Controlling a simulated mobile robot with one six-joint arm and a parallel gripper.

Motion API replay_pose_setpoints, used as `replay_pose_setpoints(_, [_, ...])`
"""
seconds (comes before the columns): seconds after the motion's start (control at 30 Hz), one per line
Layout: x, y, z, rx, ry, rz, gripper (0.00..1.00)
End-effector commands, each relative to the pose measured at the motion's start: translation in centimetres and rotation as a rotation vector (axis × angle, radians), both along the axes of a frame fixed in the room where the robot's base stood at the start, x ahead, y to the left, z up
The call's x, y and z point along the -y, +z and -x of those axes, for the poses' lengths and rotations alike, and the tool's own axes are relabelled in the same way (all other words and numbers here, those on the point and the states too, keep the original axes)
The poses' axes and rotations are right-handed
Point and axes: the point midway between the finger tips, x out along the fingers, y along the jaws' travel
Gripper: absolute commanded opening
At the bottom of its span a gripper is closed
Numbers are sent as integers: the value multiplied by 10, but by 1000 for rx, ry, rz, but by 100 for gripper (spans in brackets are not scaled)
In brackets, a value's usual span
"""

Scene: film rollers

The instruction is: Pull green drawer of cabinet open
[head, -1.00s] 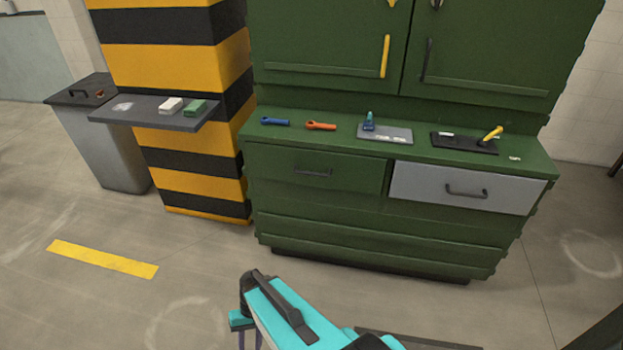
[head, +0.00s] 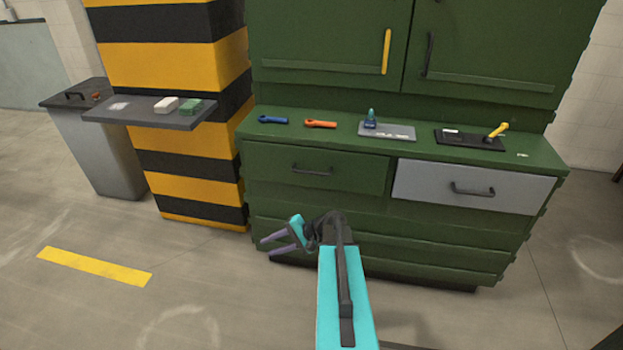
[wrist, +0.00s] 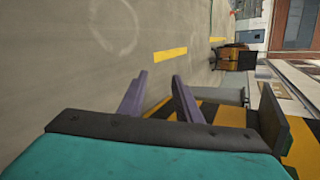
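The green cabinet (head: 375,238) stands ahead in the head view. Its green drawer (head: 345,173) is at the upper left of the lower part, closed, with a dark bar handle (head: 312,170). A grey drawer (head: 425,185) sits to its right, also closed, with its own dark handle. My gripper (head: 268,246) is in front of the cabinet, below and left of the green drawer's handle, pointing left and not touching it. Its two purple fingers are spread apart and empty, and they also show in the wrist view (wrist: 160,97). The wrist view does not show the green drawer.
On the cabinet top lie a blue tool (head: 273,119), an orange tool (head: 320,124) and two plates with small levers. A striped pillar (head: 190,155) with a grey shelf (head: 150,116) stands left. A grey bin (head: 110,165) is farther left. Floor at left is open.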

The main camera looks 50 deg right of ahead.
Motion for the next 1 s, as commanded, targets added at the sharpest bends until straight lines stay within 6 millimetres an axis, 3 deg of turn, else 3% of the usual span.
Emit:
replay_pose_setpoints(0.03, [25,6,-1,34,-43,-10,31])
replay_pose_setpoints(0.27, [124,59,10,200,-220,-57,31])
replay_pose_setpoints(0.5, [220,118,46,374,-379,-82,31])
replay_pose_setpoints(0.7, [265,152,73,467,-453,-89,31])
replay_pose_setpoints(1.0, [275,163,81,490,-470,-91,31])
